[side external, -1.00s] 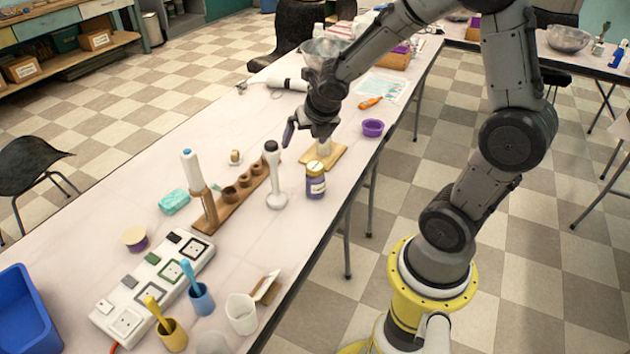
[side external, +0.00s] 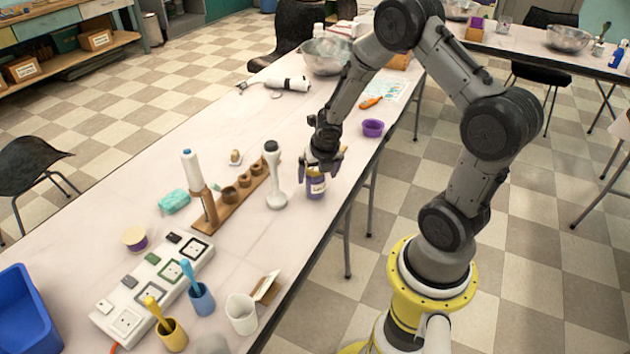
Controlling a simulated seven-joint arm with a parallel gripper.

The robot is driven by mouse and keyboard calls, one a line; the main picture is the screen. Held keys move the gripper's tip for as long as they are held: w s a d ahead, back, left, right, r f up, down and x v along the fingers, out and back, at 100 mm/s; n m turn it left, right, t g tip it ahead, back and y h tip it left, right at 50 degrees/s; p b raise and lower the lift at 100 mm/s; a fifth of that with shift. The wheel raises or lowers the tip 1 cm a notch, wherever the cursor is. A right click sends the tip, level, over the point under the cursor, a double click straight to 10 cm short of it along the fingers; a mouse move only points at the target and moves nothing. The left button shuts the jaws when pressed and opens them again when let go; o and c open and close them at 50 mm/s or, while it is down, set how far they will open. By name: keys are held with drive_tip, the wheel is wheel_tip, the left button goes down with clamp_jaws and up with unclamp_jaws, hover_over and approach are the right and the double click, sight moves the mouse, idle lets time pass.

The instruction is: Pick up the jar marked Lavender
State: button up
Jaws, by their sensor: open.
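A small purple jar (side external: 316,188) with a pale label stands upright near the table's right edge. The label is too small to read. My gripper (side external: 321,172) is directly over the jar, pointing down, with its fingers spread around the jar's top. The fingers are open, and I cannot tell whether they touch it. The jar's lid is mostly hidden by the gripper.
A purple cup (side external: 372,128) sits behind, near the edge. A white power strip (side external: 150,290), blue cup (side external: 201,299) and white cup (side external: 241,313) stand in front.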

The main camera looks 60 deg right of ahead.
sight(315, 182)
drive_tip(key=shift+w+d+x, duration=0.1)
drive_tip(key=shift+x, duration=1.35)
drive_tip(key=shift+w+d+x, duration=0.1)
drive_tip(key=shift+x, duration=1.4)
drive_tip(key=shift+r, duration=0.15)
clamp_jaws()
